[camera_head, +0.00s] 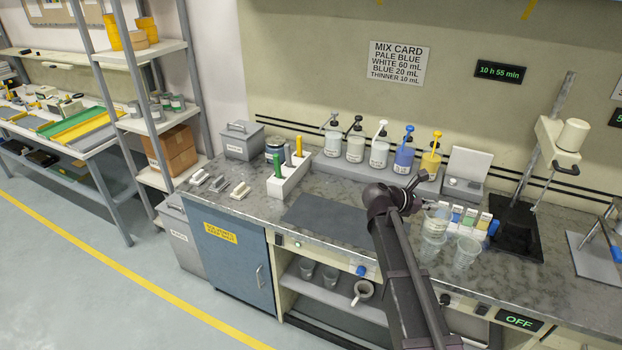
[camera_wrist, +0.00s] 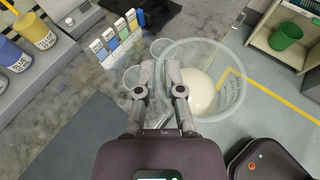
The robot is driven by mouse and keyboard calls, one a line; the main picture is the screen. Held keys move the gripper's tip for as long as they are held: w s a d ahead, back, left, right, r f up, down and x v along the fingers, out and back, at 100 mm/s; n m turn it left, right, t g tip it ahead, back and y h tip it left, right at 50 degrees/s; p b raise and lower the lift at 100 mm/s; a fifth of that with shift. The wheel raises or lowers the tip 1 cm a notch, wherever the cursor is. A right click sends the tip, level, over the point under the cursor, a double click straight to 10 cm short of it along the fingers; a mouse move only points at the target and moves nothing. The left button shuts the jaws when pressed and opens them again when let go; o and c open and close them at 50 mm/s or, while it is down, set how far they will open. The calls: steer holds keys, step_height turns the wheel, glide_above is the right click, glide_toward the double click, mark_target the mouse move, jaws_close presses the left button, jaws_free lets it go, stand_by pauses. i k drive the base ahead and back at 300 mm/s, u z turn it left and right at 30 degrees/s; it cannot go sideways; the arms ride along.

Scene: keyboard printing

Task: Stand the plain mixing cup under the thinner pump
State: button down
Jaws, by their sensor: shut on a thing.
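My gripper (camera_wrist: 158,75) is shut on the wall of a clear mixing cup (camera_wrist: 228,70); cream-white content shows inside it in the wrist view. In the head view this cup (camera_head: 438,218) is held above the right part of the counter, and my arm hides most of the gripper. Several pump bottles stand in a row on a grey rack at the back. They include a white-topped one (camera_head: 380,150), a blue one (camera_head: 404,157) and a yellow one (camera_head: 430,160). Their labels are too small to tell which is thinner.
A clear empty cup (camera_head: 466,252) stands on the counter near the held cup. A rack of coloured sample blocks (camera_head: 470,222) is close behind. A black stand (camera_head: 518,228) is to the right. A dark mat (camera_head: 325,216) lies bare before the pumps, left of my arm.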

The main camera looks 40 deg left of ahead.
mark_target(319, 180)
steer(key=u, duration=0.7)
steer(key=i, duration=1.2)
steer(key=u, duration=0.35)
